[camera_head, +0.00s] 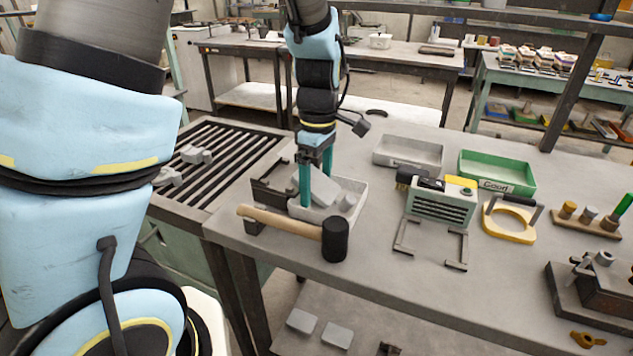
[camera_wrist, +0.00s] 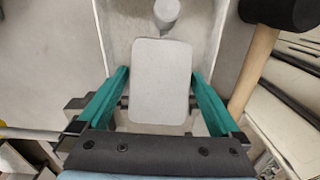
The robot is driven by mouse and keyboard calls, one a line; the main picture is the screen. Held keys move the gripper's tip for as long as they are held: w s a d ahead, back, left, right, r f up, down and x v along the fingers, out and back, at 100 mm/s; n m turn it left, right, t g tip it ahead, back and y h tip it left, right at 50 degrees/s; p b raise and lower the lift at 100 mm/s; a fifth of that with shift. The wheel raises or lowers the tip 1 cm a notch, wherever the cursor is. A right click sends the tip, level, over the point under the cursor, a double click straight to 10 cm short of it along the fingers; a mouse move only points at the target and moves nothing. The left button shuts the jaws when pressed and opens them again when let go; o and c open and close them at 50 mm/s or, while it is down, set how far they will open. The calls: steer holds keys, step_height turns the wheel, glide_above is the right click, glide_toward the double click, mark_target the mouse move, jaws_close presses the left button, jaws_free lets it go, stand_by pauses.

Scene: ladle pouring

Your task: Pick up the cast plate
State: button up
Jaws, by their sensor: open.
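The cast plate (camera_wrist: 160,80) is a light grey slab with rounded corners, seen face-on in the wrist view. In the head view the cast plate (camera_head: 323,188) looks tilted inside a pale open tray (camera_head: 357,206). My gripper (camera_head: 318,200) is open, with its two teal fingers reaching down at the tray. In the wrist view the fingers of my gripper (camera_wrist: 160,88) are on either side of the plate, with gaps between them and its edges. A grey cylindrical piece (camera_wrist: 167,12) lies at the plate's far end.
A mallet with a wooden handle and black head (camera_head: 335,240) lies along the tray's front side. A slatted rack (camera_head: 226,150) is at left. A grey tray (camera_head: 408,153) and a green tray (camera_head: 497,172) stand to the right.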

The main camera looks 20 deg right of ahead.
steer(key=shift+f, duration=0.3)
steer(key=shift+c, duration=0.4)
